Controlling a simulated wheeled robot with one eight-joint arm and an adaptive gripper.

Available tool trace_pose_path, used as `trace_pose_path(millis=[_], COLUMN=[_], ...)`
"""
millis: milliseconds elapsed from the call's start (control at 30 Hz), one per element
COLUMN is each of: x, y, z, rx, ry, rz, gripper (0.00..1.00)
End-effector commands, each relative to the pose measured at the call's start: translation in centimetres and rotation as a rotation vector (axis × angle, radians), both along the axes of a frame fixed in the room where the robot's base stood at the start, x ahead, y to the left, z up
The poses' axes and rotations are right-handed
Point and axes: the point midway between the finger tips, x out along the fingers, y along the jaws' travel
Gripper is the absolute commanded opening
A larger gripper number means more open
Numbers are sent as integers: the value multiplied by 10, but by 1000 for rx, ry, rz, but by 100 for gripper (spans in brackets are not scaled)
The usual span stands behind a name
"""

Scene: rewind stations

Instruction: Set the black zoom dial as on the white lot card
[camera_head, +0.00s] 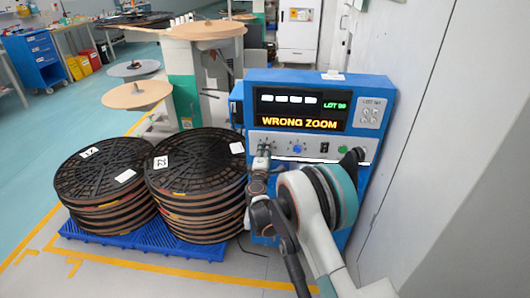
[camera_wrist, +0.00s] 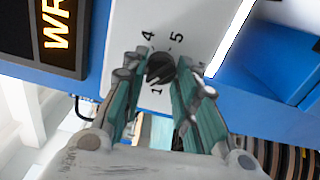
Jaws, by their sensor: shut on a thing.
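The black zoom dial (camera_wrist: 160,68) sits between my gripper's fingers (camera_wrist: 158,82) in the wrist view. The fingers are shut on it, one on each side. The printed numbers 4, 5 and 1 show around it; other marks are hidden, and I cannot tell its exact setting. In the head view my gripper (camera_head: 263,152) is at the left end of the blue machine's control panel and hides the dial. A white panel marked as a lot plate (camera_head: 370,113) is right of the screen. Its small print is unreadable, and I cannot tell whether it is the lot card.
A blue knob (camera_head: 297,149) and a dark switch (camera_head: 325,147) sit right of my gripper. Stacked black reels (camera_head: 200,160) stand left on a blue pallet (camera_head: 190,246). A wall stands close at right.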

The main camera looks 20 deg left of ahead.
Motion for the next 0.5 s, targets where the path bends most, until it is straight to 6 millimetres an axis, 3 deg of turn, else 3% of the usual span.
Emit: trace_pose_path(millis=[500], x=[-1], y=[0], z=[-3], rx=[-469], ry=[-112], rz=[2], gripper=[4])
